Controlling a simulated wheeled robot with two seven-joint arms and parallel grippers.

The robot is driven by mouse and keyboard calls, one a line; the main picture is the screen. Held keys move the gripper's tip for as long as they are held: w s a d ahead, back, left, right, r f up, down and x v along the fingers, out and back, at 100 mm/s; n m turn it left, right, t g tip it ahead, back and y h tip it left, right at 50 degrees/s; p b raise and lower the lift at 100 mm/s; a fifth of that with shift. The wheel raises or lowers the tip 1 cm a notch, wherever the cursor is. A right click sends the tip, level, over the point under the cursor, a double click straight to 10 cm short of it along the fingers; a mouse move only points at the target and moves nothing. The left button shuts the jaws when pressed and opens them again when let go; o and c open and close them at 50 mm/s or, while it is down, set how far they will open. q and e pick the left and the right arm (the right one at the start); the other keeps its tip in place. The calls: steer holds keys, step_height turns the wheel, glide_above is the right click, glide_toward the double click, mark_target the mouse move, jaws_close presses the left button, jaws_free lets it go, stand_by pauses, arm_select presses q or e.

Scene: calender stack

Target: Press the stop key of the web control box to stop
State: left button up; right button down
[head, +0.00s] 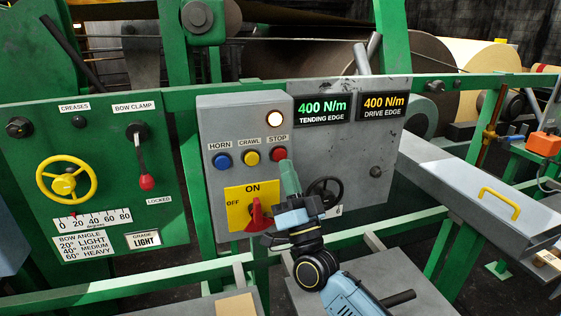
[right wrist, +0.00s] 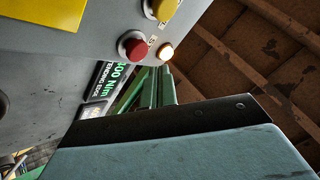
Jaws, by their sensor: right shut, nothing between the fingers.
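The grey web control box (head: 220,125) carries a red stop key (head: 278,154) under a STOP label, at the right end of a row of keys. The red key also shows at the top of the right wrist view (right wrist: 133,47). My right gripper (head: 287,166) is shut and empty, its green fingers pointing up just below and slightly right of the stop key in the head view. In the right wrist view its fingertips (right wrist: 160,72) appear beneath the red key and a lit lamp (right wrist: 167,51). Contact with the key cannot be told. My left gripper is out of view.
A blue HORN key (head: 222,161) and yellow CRAWL key (head: 250,158) sit left of the stop key. Below are a red-handled ON/OFF switch (head: 258,216) and a black handwheel (head: 325,193). A grey lidded box (head: 490,205) stands at right.

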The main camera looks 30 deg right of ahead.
mark_target(279, 151)
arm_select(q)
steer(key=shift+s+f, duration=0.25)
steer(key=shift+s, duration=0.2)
arm_select(e)
steer(key=shift+w+d, duration=0.15)
steer(key=shift+w, duration=0.5)
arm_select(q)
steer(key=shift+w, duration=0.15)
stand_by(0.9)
arm_select(e)
steer(key=shift+w, duration=0.15)
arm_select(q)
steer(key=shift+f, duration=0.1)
arm_select(e)
steer(key=shift+w+d, duration=0.1)
steer(key=shift+w, duration=0.15)
